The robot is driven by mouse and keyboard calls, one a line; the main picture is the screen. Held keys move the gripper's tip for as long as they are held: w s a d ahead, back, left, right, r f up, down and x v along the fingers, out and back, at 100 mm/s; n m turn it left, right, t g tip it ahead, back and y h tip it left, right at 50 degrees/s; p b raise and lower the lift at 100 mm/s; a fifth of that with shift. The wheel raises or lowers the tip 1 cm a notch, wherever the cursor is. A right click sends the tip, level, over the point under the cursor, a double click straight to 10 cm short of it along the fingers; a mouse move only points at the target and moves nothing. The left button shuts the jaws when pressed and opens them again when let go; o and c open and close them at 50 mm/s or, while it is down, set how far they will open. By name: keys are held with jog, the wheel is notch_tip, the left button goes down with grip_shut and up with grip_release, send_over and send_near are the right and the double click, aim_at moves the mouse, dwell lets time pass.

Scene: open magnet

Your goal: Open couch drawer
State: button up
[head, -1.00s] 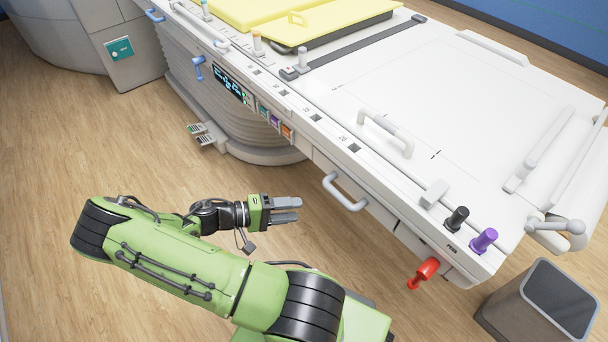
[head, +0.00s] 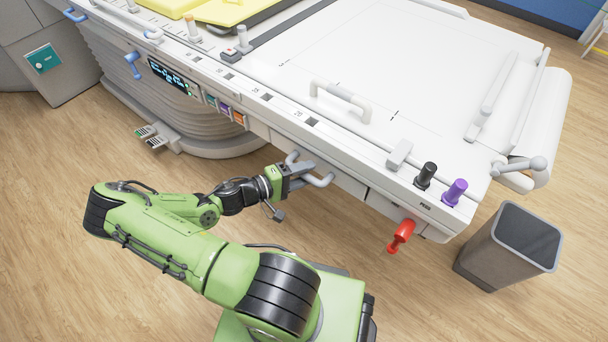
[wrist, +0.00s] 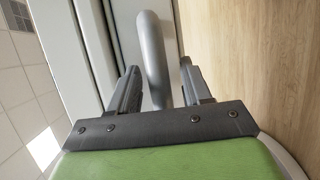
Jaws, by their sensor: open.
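The couch drawer's front (head: 346,180) is in the side of the white couch (head: 420,60) and looks closed. Its grey loop handle (head: 320,181) sticks out from that side; it also shows in the wrist view (wrist: 152,50). My gripper (head: 302,170) is at the handle in the head view. In the wrist view my gripper (wrist: 160,88) is open, with one finger on each side of the handle bar. The bar runs between the fingers, nearer the middle, with gaps visible. Part of the handle is hidden behind my gripper in the head view.
A red lever (head: 401,235) hangs under the couch edge to the right of the handle. A grey bin (head: 510,245) stands on the floor at the right. A grey rail (head: 340,98) is on the couch top.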

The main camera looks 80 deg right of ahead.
jog(key=shift+s+d, duration=0.1)
jog(key=shift+s, duration=0.05)
grip_shut()
dwell(0.4)
